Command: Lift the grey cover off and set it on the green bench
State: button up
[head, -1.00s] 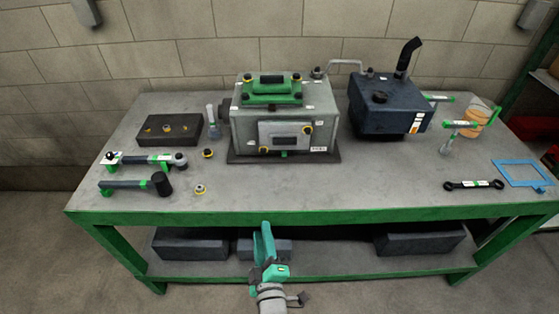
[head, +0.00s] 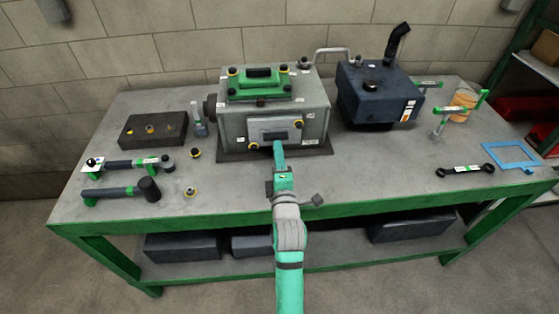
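The grey cover (head: 262,124) is a light grey plate with a dark handle or recess and yellow-ringed black knobs, on the front face of a grey engine block (head: 315,108). My gripper (head: 278,148) is in front of the block, and its teal tip overlaps the cover's lower edge in the picture. I cannot tell whether it touches the cover. Its fingers are seen edge-on, so their opening is hidden. The green bench (head: 330,206) has a grey top and a green frame, and the block stands on it.
A green cover (head: 262,80) with black knobs sits on the block. A dark tank (head: 375,98) stands to its right. A black tray (head: 152,131), hammer (head: 120,191), and small knobs lie left. A spanner (head: 465,170) and blue frame (head: 511,156) lie right.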

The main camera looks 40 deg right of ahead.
aim_at(276, 139)
jog(key=x, duration=0.6)
dwell(0.3)
jog(key=shift+r, duration=0.1)
grip_shut()
